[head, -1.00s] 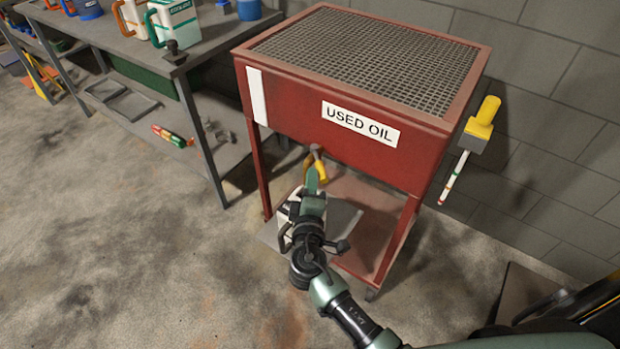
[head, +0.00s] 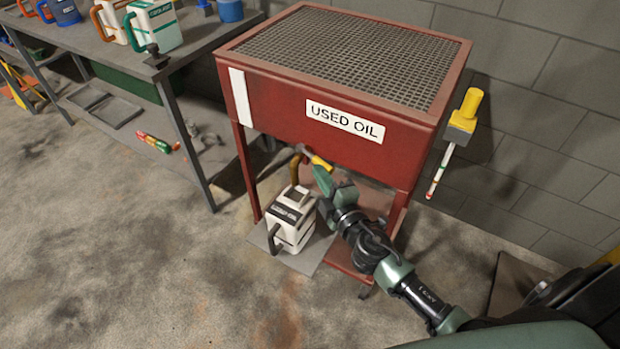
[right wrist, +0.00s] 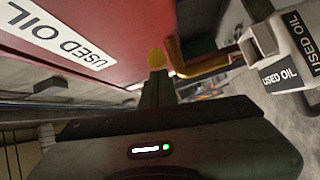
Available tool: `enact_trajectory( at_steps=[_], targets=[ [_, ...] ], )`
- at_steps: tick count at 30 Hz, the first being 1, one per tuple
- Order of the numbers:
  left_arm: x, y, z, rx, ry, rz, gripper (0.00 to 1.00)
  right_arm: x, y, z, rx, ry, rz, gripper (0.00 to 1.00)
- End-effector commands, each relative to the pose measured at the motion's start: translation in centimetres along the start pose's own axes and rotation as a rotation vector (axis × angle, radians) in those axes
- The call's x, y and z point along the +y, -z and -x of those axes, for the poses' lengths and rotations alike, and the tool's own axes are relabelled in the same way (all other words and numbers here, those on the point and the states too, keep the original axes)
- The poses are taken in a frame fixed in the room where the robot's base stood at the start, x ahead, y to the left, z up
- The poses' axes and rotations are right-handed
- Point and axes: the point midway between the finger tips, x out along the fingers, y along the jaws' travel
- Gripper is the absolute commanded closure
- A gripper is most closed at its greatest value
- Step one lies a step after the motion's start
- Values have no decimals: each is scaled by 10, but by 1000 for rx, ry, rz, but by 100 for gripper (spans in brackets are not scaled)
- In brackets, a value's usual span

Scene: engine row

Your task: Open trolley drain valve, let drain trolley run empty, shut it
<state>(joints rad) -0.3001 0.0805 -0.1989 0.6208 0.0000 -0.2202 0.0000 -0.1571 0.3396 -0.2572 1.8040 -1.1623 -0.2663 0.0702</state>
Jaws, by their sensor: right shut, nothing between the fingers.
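The red drain trolley (head: 270,115) stands ahead with its "USED OIL" label facing me. Its drain valve has a yellow handle (head: 321,162), which slants to the right under the tank; its yellow end (right wrist: 156,58) shows in the right wrist view. An amber-brown curve (head: 295,171) runs down from the valve to the white used-oil can (head: 291,214) below; I cannot tell whether it is pipe or flowing oil. My right gripper (head: 318,173) is shut and empty, its tips just beside the handle; contact is unclear. My left gripper is out of view.
A grey bench (head: 165,65) with jugs stands at the left. A yellow-topped holder (head: 465,115) sticks out on the trolley's right side. The grey block wall (head: 540,80) closes off the back. The floor at front left is clear.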

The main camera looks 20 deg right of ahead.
Motion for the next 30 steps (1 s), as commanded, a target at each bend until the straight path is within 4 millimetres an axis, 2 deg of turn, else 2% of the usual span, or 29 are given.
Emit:
enact_trajectory(
  at_steps=[12, 30],
  targets=[
    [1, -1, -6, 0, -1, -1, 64, 5, -30, -5, -5, 0, -2, 100],
    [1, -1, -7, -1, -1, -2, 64, 9, -42, -9, -15, -3, 2, 100]
  ],
)
